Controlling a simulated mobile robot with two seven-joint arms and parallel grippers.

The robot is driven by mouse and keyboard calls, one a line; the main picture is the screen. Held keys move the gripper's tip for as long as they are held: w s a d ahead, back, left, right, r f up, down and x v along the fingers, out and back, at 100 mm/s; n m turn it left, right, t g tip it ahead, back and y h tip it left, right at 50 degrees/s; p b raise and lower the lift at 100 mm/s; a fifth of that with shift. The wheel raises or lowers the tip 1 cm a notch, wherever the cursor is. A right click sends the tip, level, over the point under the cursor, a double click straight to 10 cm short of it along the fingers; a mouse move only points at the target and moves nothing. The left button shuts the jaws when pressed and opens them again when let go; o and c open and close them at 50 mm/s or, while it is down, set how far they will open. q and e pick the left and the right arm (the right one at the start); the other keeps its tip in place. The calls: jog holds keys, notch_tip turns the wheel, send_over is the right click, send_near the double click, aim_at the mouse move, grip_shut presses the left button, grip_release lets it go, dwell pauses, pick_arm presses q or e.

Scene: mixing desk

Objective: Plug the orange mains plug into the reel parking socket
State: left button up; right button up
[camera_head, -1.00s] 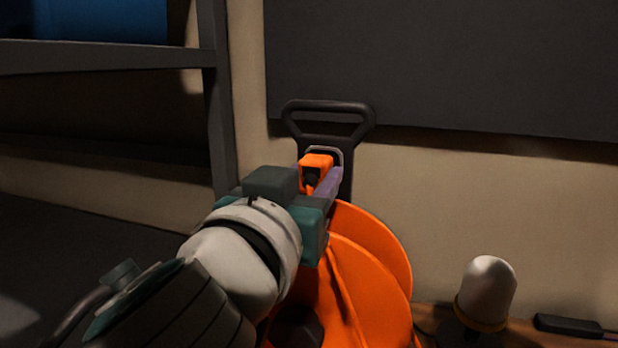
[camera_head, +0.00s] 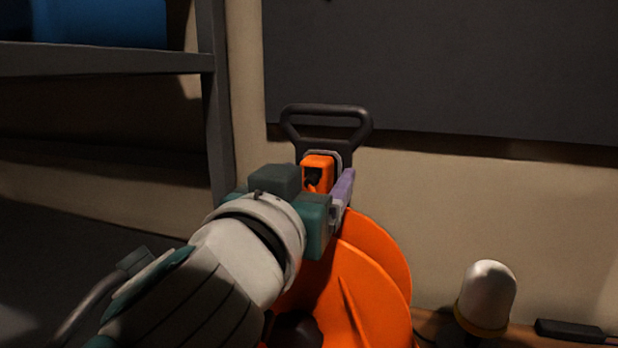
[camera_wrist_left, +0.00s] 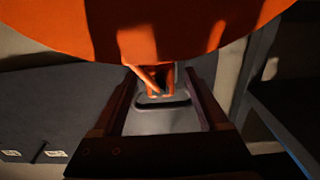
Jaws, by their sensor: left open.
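The orange mains plug (camera_head: 317,168) sits at the grey-rimmed parking socket (camera_head: 345,158) on the reel's black frame, below its carry handle (camera_head: 326,112). The plug's front end is hidden, so I cannot tell how deep it sits. The orange reel (camera_head: 370,270) stands below. My left gripper (camera_head: 326,186) is open at the plug; its purple-grey finger shows to the right of the plug, with a gap. In the left wrist view the plug (camera_wrist_left: 160,78), with its orange cord, lies between the two spread fingers, and the reel (camera_wrist_left: 160,35) fills the top.
A white dome lamp (camera_head: 487,294) with a yellow ring stands on the wooden desk right of the reel. A dark handled object (camera_head: 570,329) lies beyond it. A grey shelf (camera_head: 110,62) with a blue container (camera_head: 100,20) is at the left. A dark panel (camera_head: 450,70) hangs behind.

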pick_arm(q)
jog(key=v, duration=1)
